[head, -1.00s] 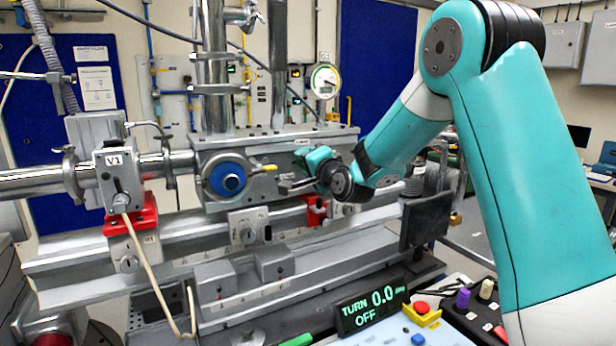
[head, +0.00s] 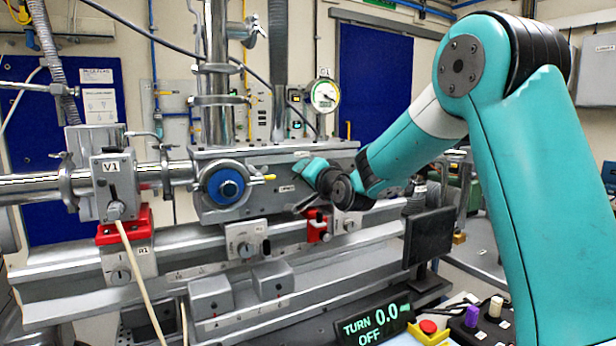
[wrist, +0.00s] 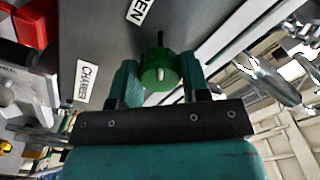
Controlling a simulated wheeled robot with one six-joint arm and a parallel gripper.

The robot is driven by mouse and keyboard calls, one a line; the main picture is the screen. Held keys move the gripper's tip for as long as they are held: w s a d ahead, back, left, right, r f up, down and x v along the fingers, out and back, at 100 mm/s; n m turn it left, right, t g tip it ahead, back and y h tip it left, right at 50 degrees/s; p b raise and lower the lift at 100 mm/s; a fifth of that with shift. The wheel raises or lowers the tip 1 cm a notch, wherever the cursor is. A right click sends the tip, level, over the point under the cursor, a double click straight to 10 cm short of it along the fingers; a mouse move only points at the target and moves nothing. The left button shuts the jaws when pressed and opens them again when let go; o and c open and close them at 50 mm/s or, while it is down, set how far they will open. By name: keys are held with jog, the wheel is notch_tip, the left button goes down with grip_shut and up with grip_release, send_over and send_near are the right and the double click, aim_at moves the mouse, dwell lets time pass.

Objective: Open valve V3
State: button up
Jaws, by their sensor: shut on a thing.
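My gripper (head: 308,167) is at the right part of the grey chamber's front face (head: 258,205). In the wrist view my gripper (wrist: 158,78) has its two teal fingers on either side of a round green knob (wrist: 157,72), shut on it. A thin dark pin sticks up from the knob in the picture. I can read no V3 label in either view. In the head view the knob is hidden by the gripper and wrist.
A valve marked V1 (head: 113,180) is on the beam pipe at left. A blue round port (head: 226,187) is left of my gripper. A round gauge (head: 324,96) stands behind. A display (head: 372,322) reads TURN 0.0, OFF. A dark panel (head: 429,236) stands right of the rail.

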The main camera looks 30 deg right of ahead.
jog(key=shift+f, duration=0.1)
jog(key=o, duration=0.9)
jog(key=s+b, duration=0.4)
jog(key=s, duration=1.3)
jog(key=shift+s+b, duration=0.25)
jog(key=shift+b, duration=0.05)
